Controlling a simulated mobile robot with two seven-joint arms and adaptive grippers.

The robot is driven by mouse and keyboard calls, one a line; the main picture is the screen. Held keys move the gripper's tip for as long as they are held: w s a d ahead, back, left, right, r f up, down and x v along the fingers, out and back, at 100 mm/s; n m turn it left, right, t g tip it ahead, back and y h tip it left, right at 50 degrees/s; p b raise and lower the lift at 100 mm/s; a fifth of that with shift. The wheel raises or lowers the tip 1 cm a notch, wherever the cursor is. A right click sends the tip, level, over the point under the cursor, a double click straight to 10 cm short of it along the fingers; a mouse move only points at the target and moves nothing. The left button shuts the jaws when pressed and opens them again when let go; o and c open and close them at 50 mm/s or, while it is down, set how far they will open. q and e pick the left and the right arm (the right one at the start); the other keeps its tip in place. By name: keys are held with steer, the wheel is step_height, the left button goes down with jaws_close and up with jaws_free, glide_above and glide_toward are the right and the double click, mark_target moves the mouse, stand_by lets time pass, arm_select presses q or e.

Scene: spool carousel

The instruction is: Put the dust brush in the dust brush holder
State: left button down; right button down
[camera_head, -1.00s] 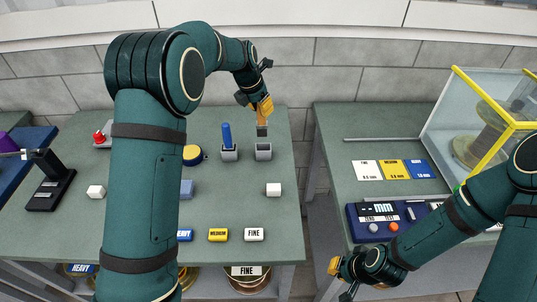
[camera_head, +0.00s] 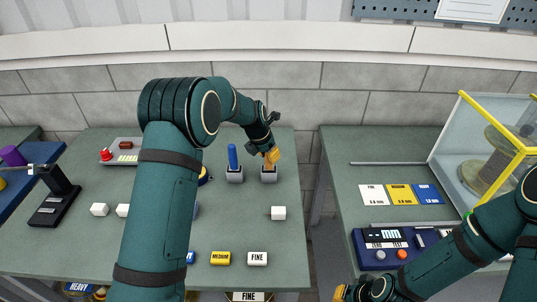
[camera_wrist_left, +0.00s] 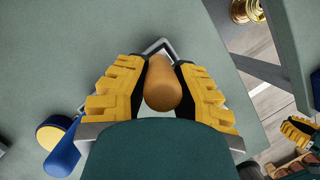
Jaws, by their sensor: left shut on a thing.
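My left gripper (camera_head: 270,158) is shut on the dust brush, pointing down at the right-hand grey holder (camera_head: 269,175) on the left table. In the left wrist view, the brush's round tan handle (camera_wrist_left: 163,84) sits between the yellow fingers (camera_wrist_left: 160,88). The brush's lower end is at the holder's opening; how deep it sits is hidden by the gripper. My right gripper (camera_head: 341,292) is low at the bottom edge, partly cut off, and its jaws are unclear.
A blue-handled tool (camera_head: 232,156) stands in the neighbouring grey holder (camera_head: 235,175). A white cube (camera_head: 278,213) and label blocks (camera_head: 257,258) lie nearer. A gap separates this table from the right table, with its cards (camera_head: 401,194) and yellow-edged case (camera_head: 491,129).

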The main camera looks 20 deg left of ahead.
arm_select(q)
steer(key=shift+r, duration=0.1)
steer(key=shift+s, duration=0.1)
steer(key=c, duration=0.9)
jaws_free()
steer(key=shift+c, duration=0.2)
steer(key=v, duration=1.2)
steer(key=shift+p, duration=0.4)
steer(key=shift+d, duration=0.1)
